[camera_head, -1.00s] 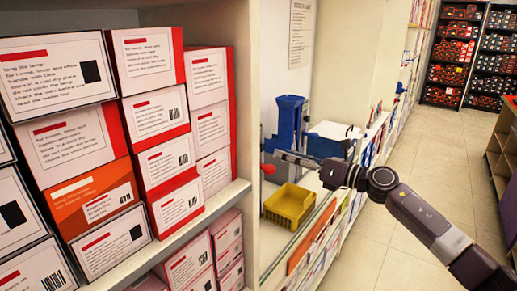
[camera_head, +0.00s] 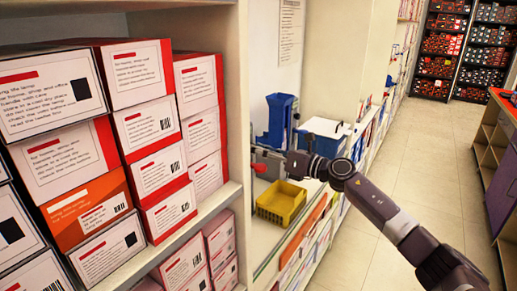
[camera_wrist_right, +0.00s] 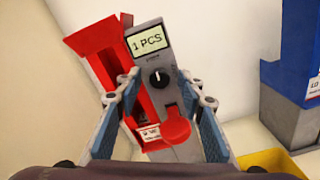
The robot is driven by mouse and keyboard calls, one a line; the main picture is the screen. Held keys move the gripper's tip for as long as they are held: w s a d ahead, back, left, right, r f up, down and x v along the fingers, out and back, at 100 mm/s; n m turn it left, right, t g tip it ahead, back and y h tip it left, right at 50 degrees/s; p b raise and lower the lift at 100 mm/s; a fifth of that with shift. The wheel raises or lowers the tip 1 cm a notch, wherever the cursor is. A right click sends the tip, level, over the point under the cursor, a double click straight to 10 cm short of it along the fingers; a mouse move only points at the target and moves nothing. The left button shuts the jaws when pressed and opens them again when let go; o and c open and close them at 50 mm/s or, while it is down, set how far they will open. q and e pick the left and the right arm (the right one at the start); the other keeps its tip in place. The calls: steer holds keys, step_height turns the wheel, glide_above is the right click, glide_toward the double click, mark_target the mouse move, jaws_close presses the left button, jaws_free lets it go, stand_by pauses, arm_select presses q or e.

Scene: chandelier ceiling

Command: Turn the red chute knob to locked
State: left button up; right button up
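In the head view the right gripper (camera_head: 268,153) is at the dispenser. My left gripper is not in view.
A blue dispenser (camera_head: 281,118) stands behind, and a yellow bin (camera_head: 280,203) sits in front on the shelf. A blue-and-white box (camera_head: 325,137) is behind my right arm. Stacked boxes (camera_head: 155,118) fill the left shelf. The aisle floor (camera_head: 432,150) is clear.

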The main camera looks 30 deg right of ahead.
steer(key=shift+c, duration=0.3)
jaws_close()
